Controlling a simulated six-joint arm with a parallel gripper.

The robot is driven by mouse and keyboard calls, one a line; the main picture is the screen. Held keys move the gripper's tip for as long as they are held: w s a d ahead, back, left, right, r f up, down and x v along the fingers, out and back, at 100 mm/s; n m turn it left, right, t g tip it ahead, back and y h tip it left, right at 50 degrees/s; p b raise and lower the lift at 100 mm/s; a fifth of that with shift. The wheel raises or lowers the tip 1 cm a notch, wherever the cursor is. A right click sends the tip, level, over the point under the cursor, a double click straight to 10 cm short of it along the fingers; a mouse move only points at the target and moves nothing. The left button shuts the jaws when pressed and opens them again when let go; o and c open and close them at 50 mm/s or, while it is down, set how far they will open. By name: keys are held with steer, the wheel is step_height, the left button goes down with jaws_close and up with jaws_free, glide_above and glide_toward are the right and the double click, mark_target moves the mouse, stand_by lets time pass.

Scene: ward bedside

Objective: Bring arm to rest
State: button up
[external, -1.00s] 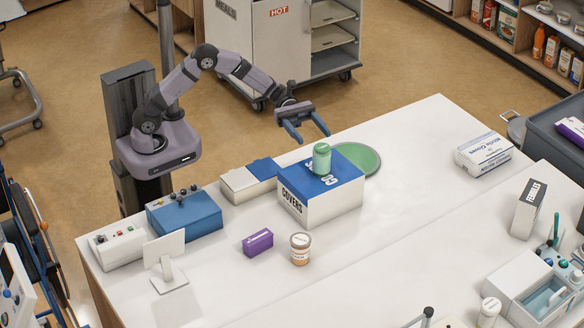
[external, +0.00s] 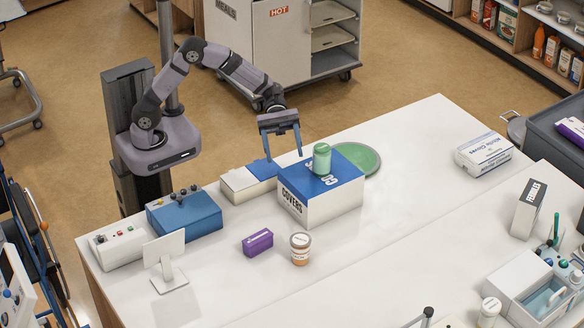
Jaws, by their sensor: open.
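My gripper (external: 283,157) is open and empty, with its two blue fingers pointing down. It hangs at the back edge of the white table (external: 400,150), just behind and left of the blue-and-white covers box (external: 322,204). In this view its fingertips overlap the low white-and-blue box beside that one; I cannot tell the exact height gap. My arm bends up from its base and reaches right, then down to the gripper. A green lidded jar (external: 322,160) stands upright on top of the covers box.
A green round plate (external: 360,157) lies behind the covers box. A low white-and-blue box (external: 240,185), a blue control box (external: 184,216), a purple box (external: 257,242) and an orange-labelled jar (external: 300,250) stand nearby. A gloves box (external: 484,153) is far right. The table's middle right is clear.

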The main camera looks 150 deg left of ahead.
steer(key=d+f+m+g+h+p, duration=0.15)
steer(key=d+m+g, duration=0.35)
steer(key=d, duration=0.7)
steer(key=s+d+f+m+g+y, duration=0.1)
steer(key=s+d+f+m+g, duration=0.1)
steer(key=s+d+m, duration=0.2)
steer(key=s+d+f+m+g+p, duration=0.1)
steer(key=s+d+f+m+g, duration=0.1)
steer(key=s+d+m+g, duration=0.1)
steer(key=s+d+f+m+g+y, duration=0.1)
steer(key=s+d+f+m+g, duration=0.2)
steer(key=s+d+m, duration=0.2)
steer(key=shift+s+d+f+y+p, duration=0.1)
steer(key=shift+s+d+y+p, duration=0.1)
steer(key=shift+s+d, duration=0.3)
steer(key=shift+s+d+y+p, duration=0.15)
steer(key=shift+s+d, duration=0.05)
steer(key=shift+d, duration=0.45)
steer(key=s+f+m+g+y, duration=0.1)
steer(key=s+f+m+y, duration=0.3)
steer(key=s+m, duration=0.4)
steer(key=shift+s+d+m+y+p, duration=0.15)
steer(key=shift+s+m+y+p, duration=0.4)
steer(key=shift+m, duration=1.65)
